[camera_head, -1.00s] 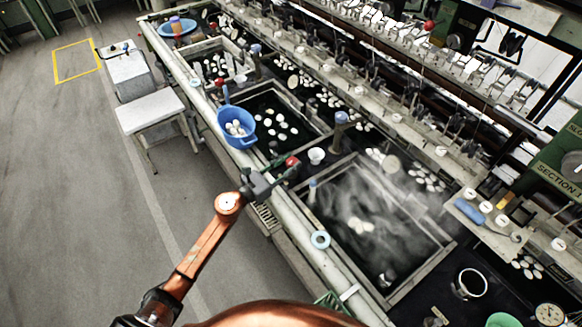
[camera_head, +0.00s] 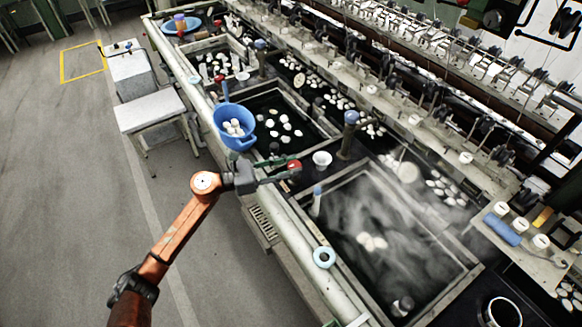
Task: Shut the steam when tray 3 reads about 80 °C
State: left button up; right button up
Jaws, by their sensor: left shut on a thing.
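My left gripper (camera_head: 281,171) reaches in from the left over the front rim of the basins. It is shut on a small red valve handle (camera_head: 294,165), which shows at its fingertips. The fingers partly hide the handle and its stem. Beside it, to the right, is a steaming tray (camera_head: 372,183) of dark water with pale cocoons (camera_head: 371,242) floating in it. I cannot make out a tray number or a temperature reading. My right gripper is not in view.
A blue colander (camera_head: 235,136) of cocoons sits on the rim to the left of my gripper. A white cup (camera_head: 322,159) and a blue-topped post (camera_head: 351,118) stand close by. A pale ring (camera_head: 324,257) lies on the front rim.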

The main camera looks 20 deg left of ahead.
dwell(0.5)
pick_arm(q)
jog(key=o, duration=1.2)
jog(key=v, duration=1.2)
jog(key=shift+w, duration=0.1)
